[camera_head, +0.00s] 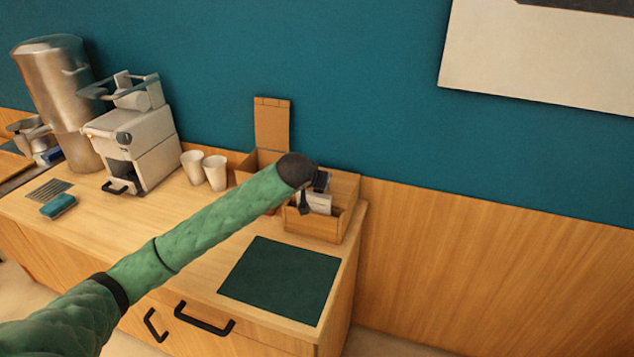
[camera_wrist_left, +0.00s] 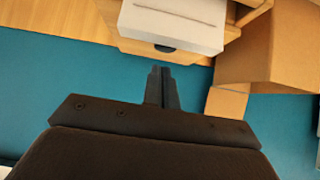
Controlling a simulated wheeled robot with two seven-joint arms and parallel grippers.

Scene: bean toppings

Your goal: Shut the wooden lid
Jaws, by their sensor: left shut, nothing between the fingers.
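The wooden lid (camera_head: 272,126) stands upright, raised at the back of a wooden box (camera_head: 248,164) on the counter against the teal wall. My left arm crosses in front and hides part of the box. My left gripper (camera_head: 306,208) is to the right of the lid and box, over the wooden organizer, apart from the lid. In the left wrist view the shut, empty fingers (camera_wrist_left: 162,88) point toward the organizer, with the tan box (camera_wrist_left: 275,45) to their right. My right gripper is in neither view.
The wooden organizer (camera_head: 312,226) holds white and dark items right of the box. Two white cups (camera_head: 204,170) stand left of it. A coffee machine (camera_head: 135,140) and metal dispenser (camera_head: 62,95) are farther left. A dark green mat (camera_head: 280,279) lies clear in front.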

